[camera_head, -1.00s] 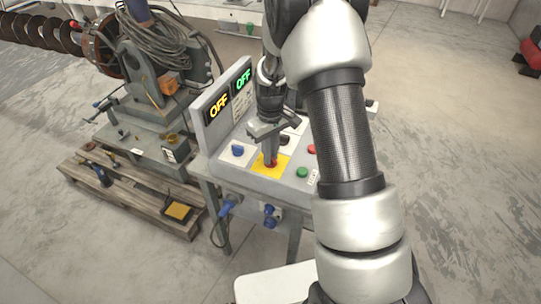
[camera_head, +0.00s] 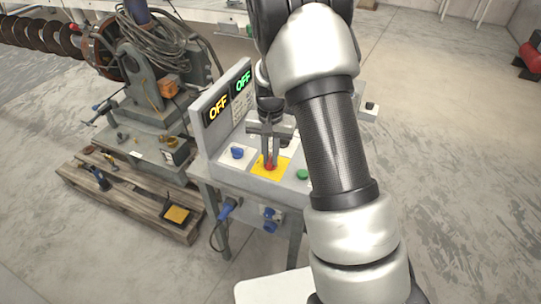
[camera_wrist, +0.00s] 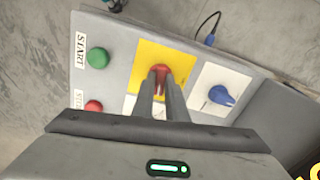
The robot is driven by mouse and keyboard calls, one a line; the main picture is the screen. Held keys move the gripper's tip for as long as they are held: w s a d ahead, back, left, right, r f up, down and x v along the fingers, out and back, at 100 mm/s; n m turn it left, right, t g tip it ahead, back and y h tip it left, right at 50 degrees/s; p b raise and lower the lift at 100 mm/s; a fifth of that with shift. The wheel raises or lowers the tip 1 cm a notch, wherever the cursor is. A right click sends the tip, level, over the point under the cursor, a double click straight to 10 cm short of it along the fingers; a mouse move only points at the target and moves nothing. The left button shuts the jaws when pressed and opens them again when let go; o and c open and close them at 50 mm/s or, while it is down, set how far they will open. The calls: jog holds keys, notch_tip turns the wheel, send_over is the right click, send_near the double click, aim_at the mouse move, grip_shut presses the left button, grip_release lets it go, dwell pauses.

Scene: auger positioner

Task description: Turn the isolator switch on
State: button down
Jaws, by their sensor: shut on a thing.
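The isolator switch, a red knob (camera_head: 269,166) on a yellow plate (camera_head: 258,172), sits on the sloped top of the grey control box. In the wrist view the red knob (camera_wrist: 160,70) shows between the fingertips on its yellow plate (camera_wrist: 182,62). My gripper (camera_head: 270,158) reaches down from above, its two fingers shut on the red knob. In the wrist view the fingers (camera_wrist: 161,90) hide the knob's lower part.
A blue knob (camera_wrist: 221,96) on a white plate sits beside the yellow plate. A green START button (camera_wrist: 96,61) and a red button (camera_wrist: 93,106) lie on the other side. An auger machine (camera_head: 150,70) and wooden pallet (camera_head: 130,196) stand left.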

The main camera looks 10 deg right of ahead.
aim_at(270, 159)
jog(key=shift+m, duration=0.9)
jog(key=c, duration=1.8)
grip_release()
jog(key=shift+o, duration=0.2)
notch_tip(270, 159, up, 18)
jog(key=shift+f+p, duration=0.25)
jog(key=shift+p, duration=0.1)
